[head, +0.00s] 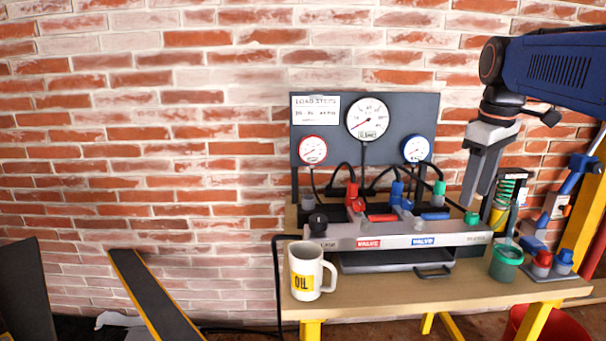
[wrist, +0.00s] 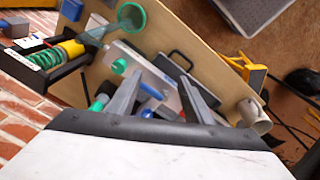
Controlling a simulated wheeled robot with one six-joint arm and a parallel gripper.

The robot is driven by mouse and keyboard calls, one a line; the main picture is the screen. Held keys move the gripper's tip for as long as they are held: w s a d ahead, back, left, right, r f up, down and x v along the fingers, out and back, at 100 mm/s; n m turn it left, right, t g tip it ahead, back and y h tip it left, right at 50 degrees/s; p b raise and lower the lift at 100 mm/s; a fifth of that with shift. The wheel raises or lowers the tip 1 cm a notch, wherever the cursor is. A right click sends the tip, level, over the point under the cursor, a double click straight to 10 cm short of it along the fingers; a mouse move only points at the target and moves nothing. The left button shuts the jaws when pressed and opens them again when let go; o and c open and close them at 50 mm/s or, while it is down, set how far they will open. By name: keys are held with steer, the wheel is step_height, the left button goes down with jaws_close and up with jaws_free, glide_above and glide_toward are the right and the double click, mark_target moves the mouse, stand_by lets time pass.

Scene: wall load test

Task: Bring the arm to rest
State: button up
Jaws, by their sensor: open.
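My gripper (head: 476,200) hangs from my blue arm at the right of the head view, pointing down over the right end of the valve panel (head: 345,237). In the wrist view my gripper (wrist: 160,85) shows two grey fingers spread apart with nothing held between them. The blue valve handle (wrist: 152,91) shows between the fingers, below them. In the head view the blue handle (head: 435,216) lies on the panel left of my gripper, and the red handle (head: 382,218) is further left. Part of the panel is hidden behind the fingers in the wrist view.
A white OIL mug (head: 307,271) stands at the bench's left front. A green cup (head: 506,262) stands at the right, beside red and blue fittings (head: 541,264). A gauge board (head: 341,143) stands behind the panel, against the brick wall. Free air lies left of the board.

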steer(key=s+a+f+m+t, duration=0.1)
steer(key=s+a+f+m, duration=0.2)
steer(key=s+f, duration=0.7)
steer(key=s+a+f+m+t, duration=0.2)
steer(key=s+a+f, duration=0.3)
steer(key=s+f, duration=0.5)
step_height(320, 180, down, 4)
steer(key=shift+r+m, duration=0.15)
steer(key=shift+m, duration=0.45)
